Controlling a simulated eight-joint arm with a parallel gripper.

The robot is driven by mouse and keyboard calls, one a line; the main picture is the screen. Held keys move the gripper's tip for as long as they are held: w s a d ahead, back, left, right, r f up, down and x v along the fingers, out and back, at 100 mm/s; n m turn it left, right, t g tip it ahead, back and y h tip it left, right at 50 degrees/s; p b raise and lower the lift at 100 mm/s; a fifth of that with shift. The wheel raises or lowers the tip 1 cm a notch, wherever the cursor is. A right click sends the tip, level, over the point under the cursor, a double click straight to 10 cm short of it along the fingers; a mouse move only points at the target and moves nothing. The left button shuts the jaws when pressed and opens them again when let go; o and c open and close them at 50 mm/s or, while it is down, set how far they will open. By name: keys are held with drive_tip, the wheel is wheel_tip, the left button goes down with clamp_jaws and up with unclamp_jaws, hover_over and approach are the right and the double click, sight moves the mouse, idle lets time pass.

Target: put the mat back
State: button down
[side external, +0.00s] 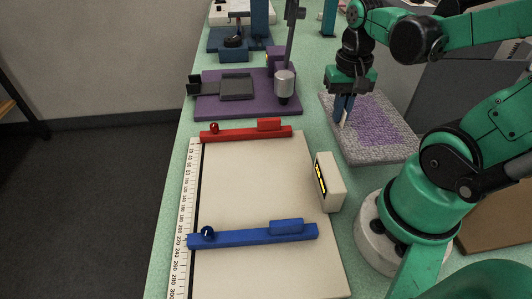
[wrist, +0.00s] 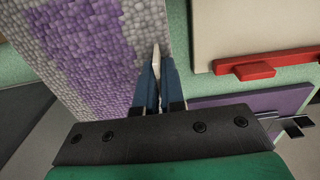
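The mat (side external: 371,127), a grey tufted pad with a purple patch, lies at the right of the green table. It fills the upper left of the wrist view (wrist: 88,52). My gripper (side external: 343,112) points down at the mat's left edge in the side view. In the wrist view my gripper (wrist: 157,70) has its two blue fingers close together beside the mat's edge. A narrow pale piece (wrist: 156,52) shows between the fingertips. I cannot tell whether they press on it or whether it belongs to the mat.
A cream board (side external: 262,180) with a ruler, a red bar (side external: 245,134) and a blue bar (side external: 252,236) lies left of the mat. A white box (side external: 332,181) with a yellow-marked display stands at its right edge. A purple-based stand (side external: 250,108) is behind the board.

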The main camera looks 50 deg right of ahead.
drive_tip(key=shift+f, duration=3.6)
drive_tip(key=shift+f, duration=0.1)
drive_tip(key=c, duration=1)
unclamp_jaws()
wheel_tip(320, 180, up, 12)
drive_tip(key=shift+f, duration=0.15)
drive_tip(key=shift+a, duration=0.1)
drive_tip(key=w+a+n+t, duration=0.2)
drive_tip(key=a+n, duration=0.1)
drive_tip(key=w+a+n+t, duration=0.2)
drive_tip(key=w+a+n, duration=0.1)
drive_tip(key=w+a+n+t, duration=0.2)
drive_tip(key=a+n+t, duration=0.1)
drive_tip(key=shift+w+a, duration=0.3)
drive_tip(key=shift+w, duration=0.05)
